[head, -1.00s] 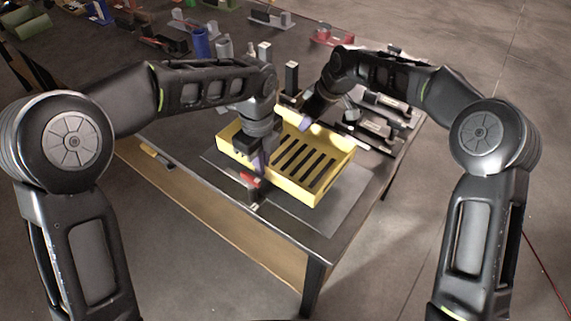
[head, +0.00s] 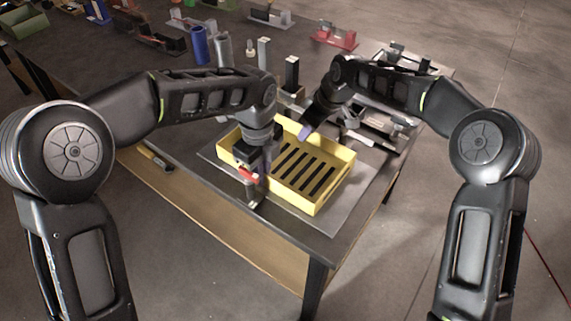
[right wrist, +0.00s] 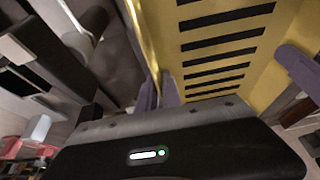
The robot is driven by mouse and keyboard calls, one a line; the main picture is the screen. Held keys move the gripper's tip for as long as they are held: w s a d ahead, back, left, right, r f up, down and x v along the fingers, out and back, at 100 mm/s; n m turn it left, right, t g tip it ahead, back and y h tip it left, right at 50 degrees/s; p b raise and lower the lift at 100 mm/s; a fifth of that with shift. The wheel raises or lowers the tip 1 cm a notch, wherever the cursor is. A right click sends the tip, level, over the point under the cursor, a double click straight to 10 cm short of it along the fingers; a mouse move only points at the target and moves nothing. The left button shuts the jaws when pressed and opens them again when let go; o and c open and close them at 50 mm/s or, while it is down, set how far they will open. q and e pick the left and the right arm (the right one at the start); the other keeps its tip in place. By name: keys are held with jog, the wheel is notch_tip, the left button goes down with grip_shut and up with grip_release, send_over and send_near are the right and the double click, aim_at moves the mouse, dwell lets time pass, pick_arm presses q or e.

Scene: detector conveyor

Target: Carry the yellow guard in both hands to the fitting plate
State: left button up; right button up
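The yellow guard (head: 336,185), a shallow tray with a slotted floor, is over the grey fitting plate (head: 352,196) near the table corner. It looks level and resting there, though its underside is hidden. My left gripper (head: 262,165) is at the guard's front-left wall, with a purple finger inside it; its grip is hidden. My right gripper (head: 322,126) is at the back-right wall.
Dark posts (head: 292,74) and a blue cylinder (head: 200,45) stand behind. Dark devices (head: 385,125) lie to the right. The table's front edge is close to the plate.

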pick_arm(q)
jog(key=o, duration=0.3)
pick_arm(e)
jog(key=o, duration=0.3)
pick_arm(q)
notch_tip(320, 180, up, 12)
dwell(0.4)
pick_arm(e)
jog(key=shift+r, duration=0.1)
jog(key=v, duration=1.2)
jog(key=shift+w, duration=0.1)
